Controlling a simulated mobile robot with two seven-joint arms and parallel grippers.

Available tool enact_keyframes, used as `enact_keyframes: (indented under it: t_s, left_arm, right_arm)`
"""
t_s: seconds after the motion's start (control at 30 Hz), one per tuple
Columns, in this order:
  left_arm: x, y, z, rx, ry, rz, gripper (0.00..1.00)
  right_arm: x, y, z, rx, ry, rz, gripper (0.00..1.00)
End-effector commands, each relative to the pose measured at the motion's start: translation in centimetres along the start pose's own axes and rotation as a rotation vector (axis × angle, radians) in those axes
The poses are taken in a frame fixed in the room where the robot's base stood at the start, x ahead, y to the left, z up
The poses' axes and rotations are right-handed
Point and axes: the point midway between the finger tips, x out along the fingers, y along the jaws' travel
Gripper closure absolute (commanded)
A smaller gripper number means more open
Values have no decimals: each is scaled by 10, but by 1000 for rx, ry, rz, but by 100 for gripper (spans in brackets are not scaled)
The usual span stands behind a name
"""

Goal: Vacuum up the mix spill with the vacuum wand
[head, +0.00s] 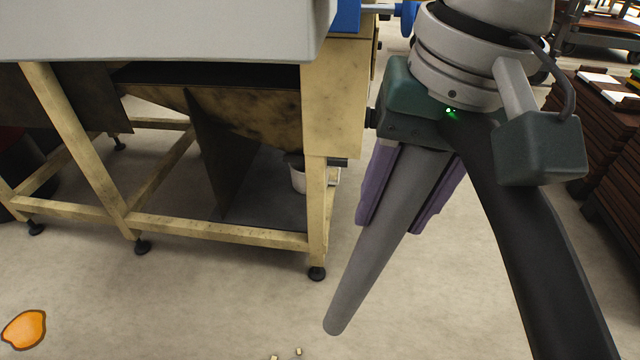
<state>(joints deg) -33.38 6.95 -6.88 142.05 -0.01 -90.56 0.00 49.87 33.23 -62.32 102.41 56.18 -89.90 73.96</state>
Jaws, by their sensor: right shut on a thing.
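My right gripper (393,222) is in the upper right of the head view, with its purple fingers on either side of the grey vacuum wand (375,260). It is shut on the wand. The wand tilts down and to the left, and its free end shows over the floor. A black hose (535,250) runs down from the gripper to the bottom right edge. An orange patch with a dark outline (24,330) lies on the floor at the lower left, apart from the wand; I cannot tell for sure that it is the mix spill. My left gripper is out of view.
A worn cream machine frame (215,232) with legs fills the left and middle. A white bucket (299,178) stands under it. Small pale bits (287,354) show at the bottom edge. Stacked brown boards (612,150) stand at right. The floor in front is mostly clear.

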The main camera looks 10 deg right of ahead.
Motion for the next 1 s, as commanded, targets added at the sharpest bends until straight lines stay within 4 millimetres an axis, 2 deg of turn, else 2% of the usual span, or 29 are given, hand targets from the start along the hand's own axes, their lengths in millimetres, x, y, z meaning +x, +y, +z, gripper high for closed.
enact_keyframes:
  t_s: [0.03, 0.1, 0.3, 0.4, 0.5, 0.6, 0.7, 0.87, 1.0]
  left_arm:
    - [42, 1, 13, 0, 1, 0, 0]
    - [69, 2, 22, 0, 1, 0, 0]
    - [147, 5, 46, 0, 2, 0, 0]
    - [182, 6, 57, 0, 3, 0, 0]
    - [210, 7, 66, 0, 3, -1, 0]
    - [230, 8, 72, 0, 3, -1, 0]
    - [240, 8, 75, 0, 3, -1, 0]
    - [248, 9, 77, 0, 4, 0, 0]
    - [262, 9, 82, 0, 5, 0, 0]
  right_arm:
    - [54, 4, 9, 15, -1, -10, 100]
    - [98, 6, 17, 38, 9, -22, 100]
    - [218, 12, 45, 99, 32, -60, 100]
    - [271, 14, 59, 126, 44, -79, 100]
    - [314, 17, 72, 149, 53, -93, 100]
    - [344, 19, 83, 165, 60, -106, 100]
    - [360, 19, 89, 175, 66, -115, 100]
    - [371, 20, 92, 180, 70, -120, 100]
    - [383, 22, 93, 180, 71, -120, 100]
